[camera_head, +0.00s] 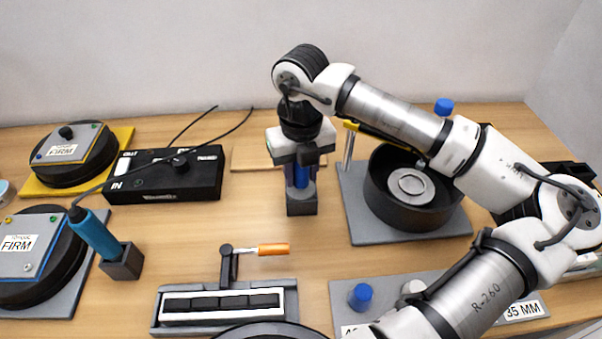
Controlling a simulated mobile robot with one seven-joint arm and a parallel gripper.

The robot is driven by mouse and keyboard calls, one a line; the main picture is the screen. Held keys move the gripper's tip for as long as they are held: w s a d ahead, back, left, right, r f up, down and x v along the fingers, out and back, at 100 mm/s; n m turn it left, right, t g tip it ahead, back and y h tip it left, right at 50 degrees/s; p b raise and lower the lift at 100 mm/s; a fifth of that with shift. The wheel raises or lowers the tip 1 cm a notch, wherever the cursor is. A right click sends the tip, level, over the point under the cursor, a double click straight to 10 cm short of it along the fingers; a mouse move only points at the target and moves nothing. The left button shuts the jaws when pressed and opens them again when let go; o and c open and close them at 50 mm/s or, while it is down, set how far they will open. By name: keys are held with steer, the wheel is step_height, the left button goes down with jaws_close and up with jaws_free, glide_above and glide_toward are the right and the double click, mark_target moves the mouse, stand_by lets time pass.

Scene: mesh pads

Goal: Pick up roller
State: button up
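My gripper (303,158) points straight down over a blue upright cylinder (301,177) that stands in a dark square block (301,206). The dark fingers are at the cylinder's upper part, one on each side. The gripper body hides the cylinder's top, and I cannot tell whether the fingers press on it. I cannot tell for sure which thing is the roller; the blue cylinder may be its handle. Another tool with an orange handle (273,249) and a dark bent arm lies behind a grey tray (226,329).
A teal corded tool (96,236) leans in a dark block at left. A black control box (166,174) stands behind it. A round black pot (410,210) on a grey plate stands right of my gripper, under my arm. Bare table lies left of the blue cylinder.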

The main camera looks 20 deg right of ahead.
steer(key=c, duration=0.6)
steer(key=shift+r, duration=0.1)
steer(key=shift+c, duration=0.2)
